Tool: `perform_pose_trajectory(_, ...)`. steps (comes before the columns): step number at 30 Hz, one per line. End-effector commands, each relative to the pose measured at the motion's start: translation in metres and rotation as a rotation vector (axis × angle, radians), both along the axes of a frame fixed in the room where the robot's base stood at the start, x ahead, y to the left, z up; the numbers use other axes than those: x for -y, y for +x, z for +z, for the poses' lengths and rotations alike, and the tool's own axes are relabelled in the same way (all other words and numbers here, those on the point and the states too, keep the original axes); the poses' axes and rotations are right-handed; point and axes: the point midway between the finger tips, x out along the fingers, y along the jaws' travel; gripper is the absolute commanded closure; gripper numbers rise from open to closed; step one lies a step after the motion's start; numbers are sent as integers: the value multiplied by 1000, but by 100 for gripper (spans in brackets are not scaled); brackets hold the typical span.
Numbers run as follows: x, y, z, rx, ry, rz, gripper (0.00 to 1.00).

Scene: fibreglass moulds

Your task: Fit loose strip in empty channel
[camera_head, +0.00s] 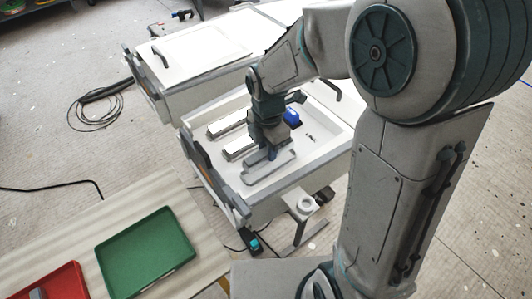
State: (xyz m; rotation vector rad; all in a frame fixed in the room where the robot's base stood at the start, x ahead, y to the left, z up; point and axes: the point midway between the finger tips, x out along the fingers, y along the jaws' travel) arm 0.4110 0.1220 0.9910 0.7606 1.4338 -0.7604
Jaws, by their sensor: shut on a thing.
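My gripper (271,154) points down into the nearer white mould (318,154) and is shut on the loose strip, which is mostly hidden by the fingers. A long grey channel (262,174) with a raised rim lies right under the fingertips, at the near end of a row. Whether the strip is inside this channel or just above it cannot be told at this size. Two similar channels, holding pale strips, lie farther up the row: the middle one (239,147) and the far one (227,124).
A blue object (292,117) lies in the mould behind my gripper. A second white mould (195,50) stands beyond. A bench at lower left bears a green tray (146,252), empty, and a red tray (62,284) with a grey item. Cables lie on the floor.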

Motion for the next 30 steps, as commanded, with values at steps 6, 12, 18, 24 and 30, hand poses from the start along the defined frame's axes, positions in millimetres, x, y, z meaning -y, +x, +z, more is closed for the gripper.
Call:
perform_pose_trajectory(6, -1, 0, -23, -5, -1, -1, 98)
perform_pose_trajectory(12, -1, 1, -41, -1, -1, -1, 98)
perform_pose_trajectory(18, -1, 1, -41, 1, 1, -2, 98)
perform_pose_trajectory(24, 0, 2, -44, 1, 1, -2, 65)
perform_pose_trajectory(30, 0, 1, -44, 0, 0, -2, 52)
